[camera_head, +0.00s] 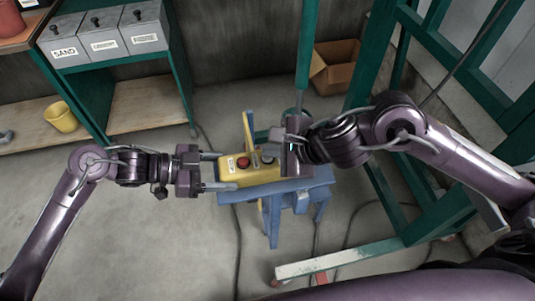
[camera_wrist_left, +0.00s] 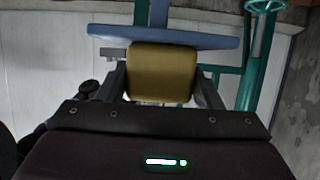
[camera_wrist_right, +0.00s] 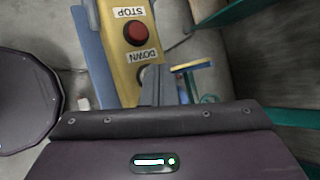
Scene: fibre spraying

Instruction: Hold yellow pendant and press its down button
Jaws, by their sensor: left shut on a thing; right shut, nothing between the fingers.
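The yellow pendant (camera_head: 236,171) lies over a blue stand (camera_head: 285,186) in the head view. My left gripper (camera_head: 222,171) is shut on the pendant's left end; in the left wrist view the yellow body (camera_wrist_left: 162,72) sits between its fingers. In the right wrist view the pendant's face (camera_wrist_right: 122,75) shows a red STOP button (camera_wrist_right: 138,33) and a DOWN label (camera_wrist_right: 138,56). My right gripper (camera_wrist_right: 151,85) is shut and empty, its tips over the DOWN button (camera_wrist_right: 142,76), which they partly hide. I cannot tell whether they touch it.
A green post (camera_head: 305,55) rises behind the stand, with a green frame (camera_head: 400,190) to the right. A cardboard box (camera_head: 335,70) stands at the back. A shelf with labelled bins (camera_head: 105,45) and a yellow bucket (camera_head: 62,117) is at left. Cables cross the floor.

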